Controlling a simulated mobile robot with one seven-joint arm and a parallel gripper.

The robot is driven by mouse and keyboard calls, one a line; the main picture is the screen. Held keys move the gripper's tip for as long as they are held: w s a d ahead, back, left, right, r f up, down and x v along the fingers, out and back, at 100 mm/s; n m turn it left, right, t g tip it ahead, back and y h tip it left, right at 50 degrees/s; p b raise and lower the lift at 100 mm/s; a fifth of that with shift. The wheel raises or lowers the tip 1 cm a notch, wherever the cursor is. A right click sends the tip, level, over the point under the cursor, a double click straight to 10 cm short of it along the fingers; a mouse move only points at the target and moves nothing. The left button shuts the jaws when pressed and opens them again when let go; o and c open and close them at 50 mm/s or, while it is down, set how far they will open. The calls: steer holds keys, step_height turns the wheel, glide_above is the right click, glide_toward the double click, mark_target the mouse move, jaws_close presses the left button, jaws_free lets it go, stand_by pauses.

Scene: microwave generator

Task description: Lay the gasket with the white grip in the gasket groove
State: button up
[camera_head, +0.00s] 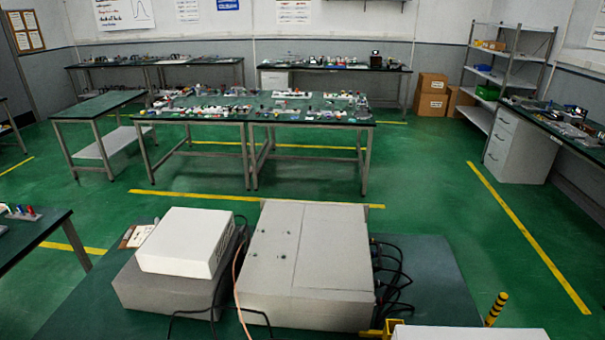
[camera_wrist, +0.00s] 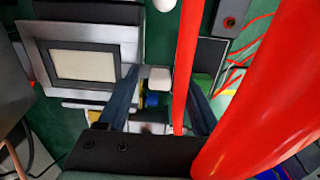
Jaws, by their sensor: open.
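My gripper (camera_wrist: 164,78) shows in the wrist view as two dark fingers standing apart. A small white block (camera_wrist: 156,76) shows between the fingertips, with blue and yellow parts below it. It may be the white grip, but I cannot tell whether a gasket hangs on it. To the left is a grey frame around a pale rectangular panel (camera_wrist: 82,65). I cannot tell whether the gasket groove is there. Neither gasket nor groove can be made out in the head view, and my gripper is not seen there.
Thick red tubes (camera_wrist: 262,100) cross the right of the wrist view, partly covering the right finger. In the head view, a large grey cabinet (camera_head: 310,260) and a white box (camera_head: 187,243) stand on the near bench, with black cables (camera_head: 393,275) beside the cabinet. Cluttered benches stand behind.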

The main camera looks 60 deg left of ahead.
step_height(320, 180, up, 13)
steer(key=b, duration=0.1)
steer(key=shift+b, duration=0.3)
